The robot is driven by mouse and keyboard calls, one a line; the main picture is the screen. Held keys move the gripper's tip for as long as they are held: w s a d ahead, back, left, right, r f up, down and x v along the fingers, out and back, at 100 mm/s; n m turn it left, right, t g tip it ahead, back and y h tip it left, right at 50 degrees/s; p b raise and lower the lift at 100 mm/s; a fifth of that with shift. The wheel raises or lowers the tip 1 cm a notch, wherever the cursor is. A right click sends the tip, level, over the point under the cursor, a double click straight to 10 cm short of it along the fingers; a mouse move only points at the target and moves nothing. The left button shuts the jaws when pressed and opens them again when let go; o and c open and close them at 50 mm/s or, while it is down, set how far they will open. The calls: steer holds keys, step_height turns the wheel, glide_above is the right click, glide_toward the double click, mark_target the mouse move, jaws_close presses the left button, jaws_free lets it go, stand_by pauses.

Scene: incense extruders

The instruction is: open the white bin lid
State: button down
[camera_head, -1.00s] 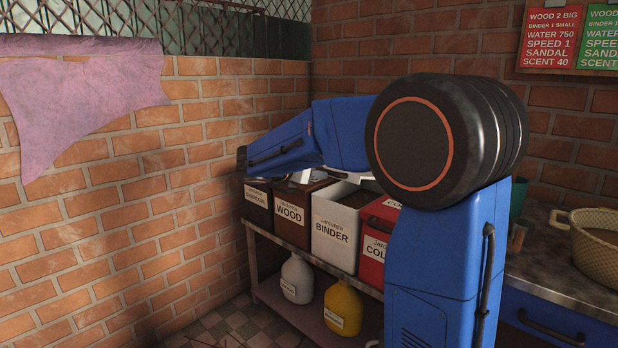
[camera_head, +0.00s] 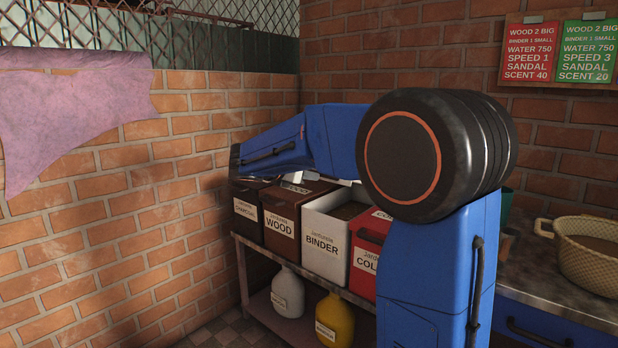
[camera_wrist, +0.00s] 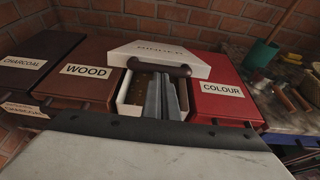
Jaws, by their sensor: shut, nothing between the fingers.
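The white bin (camera_head: 323,262), labelled BINDER, stands in a row on a shelf in the head view, its top partly uncovered with brown contents showing. In the wrist view, the white lid (camera_wrist: 180,60) with a dark handle (camera_wrist: 158,68) sits toward the back of the bin, leaving the front part of the opening bare. I cannot tell whether it is slid back or tilted. My gripper (camera_wrist: 166,92) is shut and empty, its fingers over the opening and just in front of the handle. In the head view my own arm hides the gripper and most of the lid.
A brown WOOD bin (camera_wrist: 84,85) and a brown CHARCOAL bin (camera_wrist: 30,70) stand left, a red COLOUR bin (camera_wrist: 222,105) right, all lidded. A brick wall is close behind. White (camera_head: 288,294) and yellow (camera_head: 335,322) jugs stand below. A counter with a basket (camera_head: 588,252) lies right.

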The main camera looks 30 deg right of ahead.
steer(key=shift+d+f, duration=0.1)
steer(key=shift+d, duration=0.25)
